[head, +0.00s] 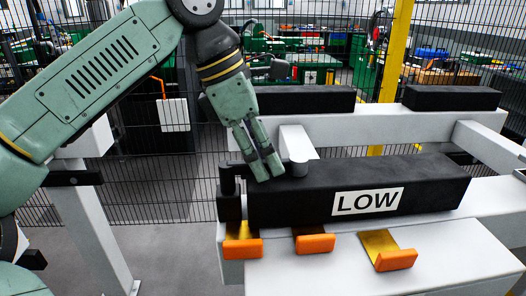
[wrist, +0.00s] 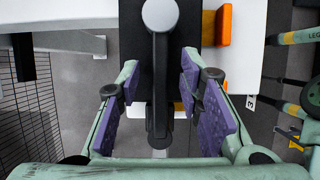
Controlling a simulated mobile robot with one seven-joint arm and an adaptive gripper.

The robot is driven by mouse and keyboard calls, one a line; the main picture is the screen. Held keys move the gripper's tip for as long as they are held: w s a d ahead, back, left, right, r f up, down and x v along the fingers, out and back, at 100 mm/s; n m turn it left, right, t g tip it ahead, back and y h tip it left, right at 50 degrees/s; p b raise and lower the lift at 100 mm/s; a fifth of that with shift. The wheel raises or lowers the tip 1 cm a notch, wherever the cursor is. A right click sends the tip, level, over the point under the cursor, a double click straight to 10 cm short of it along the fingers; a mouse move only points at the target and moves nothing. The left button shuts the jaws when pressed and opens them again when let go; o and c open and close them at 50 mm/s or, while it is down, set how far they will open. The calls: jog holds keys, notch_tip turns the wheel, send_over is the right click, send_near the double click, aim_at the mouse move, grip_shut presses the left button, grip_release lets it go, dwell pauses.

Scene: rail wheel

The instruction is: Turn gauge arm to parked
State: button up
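The gauge arm is a dark bar with a grey round knob (wrist: 160,14) at one end. In the wrist view the bar (wrist: 159,95) runs down from the knob between my fingers. In the head view the knob (head: 298,167) stands over the black block labelled LOW (head: 430,185), and a black post (head: 228,180) rises at the block's left end. My gripper (head: 268,176) points down at the arm between post and knob and hides part of it. In the wrist view my gripper (wrist: 155,100) is open, purple pads either side of the bar, with visible gaps.
Orange-ended tabs (head: 396,260) stick out along the block's front, and one orange piece (wrist: 224,25) shows in the wrist view. White beams (head: 370,130) and black blocks (head: 300,99) lie behind. A mesh fence and yellow post (head: 396,50) stand farther back.

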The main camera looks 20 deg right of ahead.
grip_shut()
dwell(0.4)
dwell(0.4)
